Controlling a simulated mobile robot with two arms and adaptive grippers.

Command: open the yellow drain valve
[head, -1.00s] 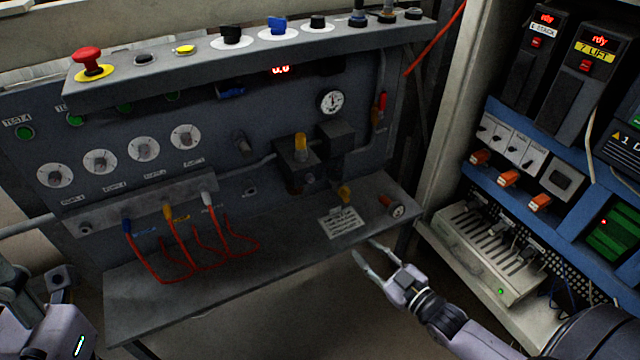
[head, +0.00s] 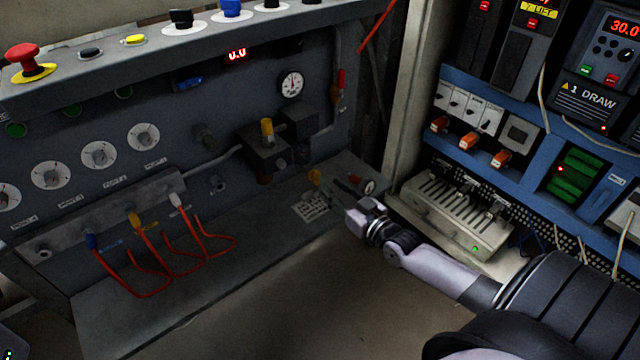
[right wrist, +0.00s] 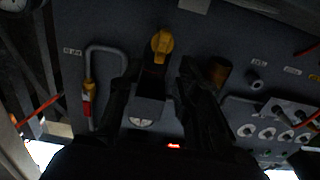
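In the right wrist view the yellow valve (right wrist: 162,45) shows at upper middle, beyond the gap between my dark fingers. My right gripper (head: 347,198) is to the right of the valve and a little nearer to me, over the shelf's right end. In the right wrist view its fingers (right wrist: 160,68) are spread with a clear gap and nothing held. I cannot tell any contact with the valve. My left gripper is out of view.
A block with a yellow-topped knob (head: 266,130) sits above the valve. A red lever (head: 340,85) is on the pipe at right. Red hoses (head: 165,265) loop over the shelf (head: 160,310) at left.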

